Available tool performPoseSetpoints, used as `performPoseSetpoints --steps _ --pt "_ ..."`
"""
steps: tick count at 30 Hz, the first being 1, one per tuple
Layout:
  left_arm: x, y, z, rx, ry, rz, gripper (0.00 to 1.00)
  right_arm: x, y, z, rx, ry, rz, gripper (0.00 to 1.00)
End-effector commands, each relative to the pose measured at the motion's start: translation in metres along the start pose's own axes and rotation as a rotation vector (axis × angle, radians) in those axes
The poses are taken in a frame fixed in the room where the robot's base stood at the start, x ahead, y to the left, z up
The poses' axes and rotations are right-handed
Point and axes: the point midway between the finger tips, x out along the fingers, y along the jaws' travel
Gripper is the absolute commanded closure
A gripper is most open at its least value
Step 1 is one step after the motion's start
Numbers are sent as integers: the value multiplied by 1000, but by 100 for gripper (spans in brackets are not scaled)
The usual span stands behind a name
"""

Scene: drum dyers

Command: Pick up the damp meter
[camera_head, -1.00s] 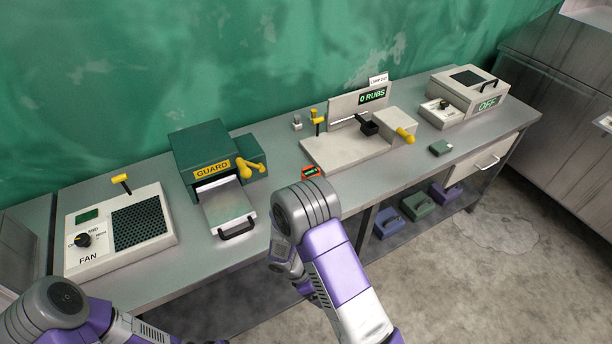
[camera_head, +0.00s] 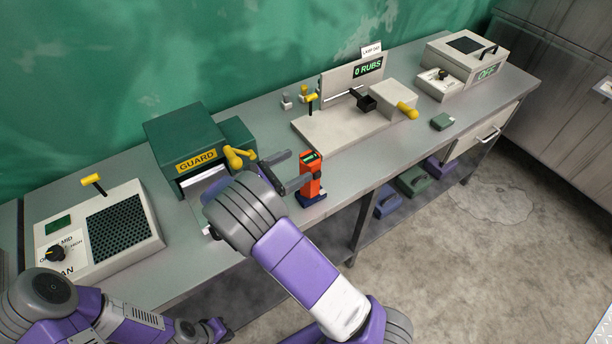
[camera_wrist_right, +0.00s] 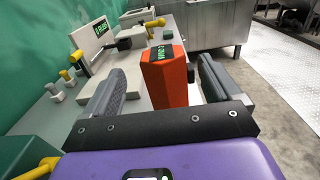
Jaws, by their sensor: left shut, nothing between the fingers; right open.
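The damp meter appears to be the orange upright device (camera_head: 312,176) with a small green display on top and a dark base, standing near the bench's front edge. In the right wrist view the orange meter (camera_wrist_right: 165,80) stands between the two dark fingers. My right gripper (camera_head: 304,167) is open, with a finger on either side of the meter; I cannot tell whether either touches it. My left gripper (camera_head: 217,329) is shut and empty, low in front of the bench, away from the meter.
The green GUARD machine (camera_head: 190,145) stands left of the meter, its tray partly hidden by my right arm. The rub tester (camera_head: 345,125) is behind it to the right. A small green block (camera_head: 442,122) lies farther right. The fan unit (camera_head: 95,235) is at far left.

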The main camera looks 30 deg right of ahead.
Motion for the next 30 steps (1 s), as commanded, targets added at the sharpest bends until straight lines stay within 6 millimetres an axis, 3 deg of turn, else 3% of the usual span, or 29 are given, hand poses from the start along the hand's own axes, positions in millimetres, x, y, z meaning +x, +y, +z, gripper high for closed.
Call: performPoseSetpoints --steps 18,25,30 --pt "6 -2 0 0 1 0 100 71 -2 -2 0 1 -3 9" --pt "6 -2 0 0 1 0 100 74 -1 -2 0 1 -1 9" --pt "6 -2 0 0 0 0 100 74 -1 -2 0 1 -1 35"
